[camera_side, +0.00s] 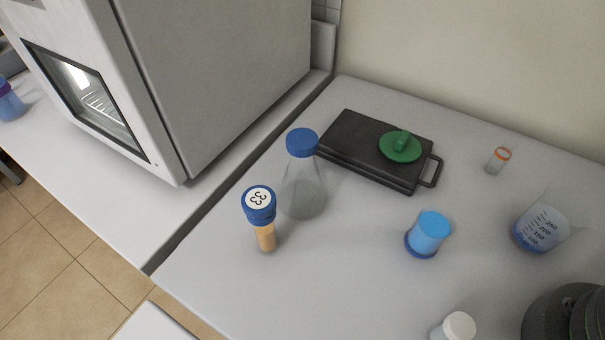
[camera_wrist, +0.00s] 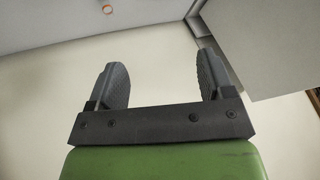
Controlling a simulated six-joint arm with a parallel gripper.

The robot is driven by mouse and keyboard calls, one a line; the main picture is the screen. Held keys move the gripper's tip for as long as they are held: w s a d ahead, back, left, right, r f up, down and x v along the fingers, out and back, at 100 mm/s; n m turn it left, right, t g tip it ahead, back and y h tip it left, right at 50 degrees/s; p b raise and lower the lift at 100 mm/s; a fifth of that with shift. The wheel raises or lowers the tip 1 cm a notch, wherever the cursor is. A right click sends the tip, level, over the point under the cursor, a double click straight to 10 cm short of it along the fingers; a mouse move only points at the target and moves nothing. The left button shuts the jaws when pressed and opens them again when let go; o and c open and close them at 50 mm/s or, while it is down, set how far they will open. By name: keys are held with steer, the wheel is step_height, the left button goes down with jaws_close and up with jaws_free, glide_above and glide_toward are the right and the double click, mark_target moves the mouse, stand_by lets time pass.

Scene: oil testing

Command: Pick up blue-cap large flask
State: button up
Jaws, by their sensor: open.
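The blue-cap large flask (camera_side: 303,188) stands upright on the white bench in the side view. It is clear, cone-shaped and looks empty, with a blue screw cap on top. My gripper (camera_wrist: 160,85) shows in the wrist view with its two dark fingers wide apart and nothing between them. The fingers are set against a pale wall. The flask does not show in the wrist view, and my gripper does not show in the side view, so their distance cannot be told.
A blue-capped tube marked 33 (camera_side: 264,236) stands close in front of the flask. A black plate (camera_side: 350,150) with a green lid (camera_side: 400,146) lies behind it. A blue container (camera_side: 428,233), a beaker (camera_side: 541,226) and an orange-rimmed vial (camera_side: 497,161) stand right. A grey oven (camera_side: 215,70) stands left.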

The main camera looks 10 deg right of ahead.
steer(key=w+a+n+g, duration=0.2)
steer(key=w+a, duration=0.2)
steer(key=w, duration=0.4)
steer(key=n, duration=0.5)
glide_above(304, 141)
steer(key=s, duration=0.2)
step_height(304, 141, down, 14)
steer(key=f, duration=0.1)
steer(key=w+f+g, duration=0.1)
steer(key=f, duration=0.1)
steer(key=shift+d+h, duration=0.15)
steer(key=shift+h, duration=0.25)
steer(key=shift+x, duration=3)
steer(key=shift+w, duration=0.1)
steer(key=c, duration=1.3)
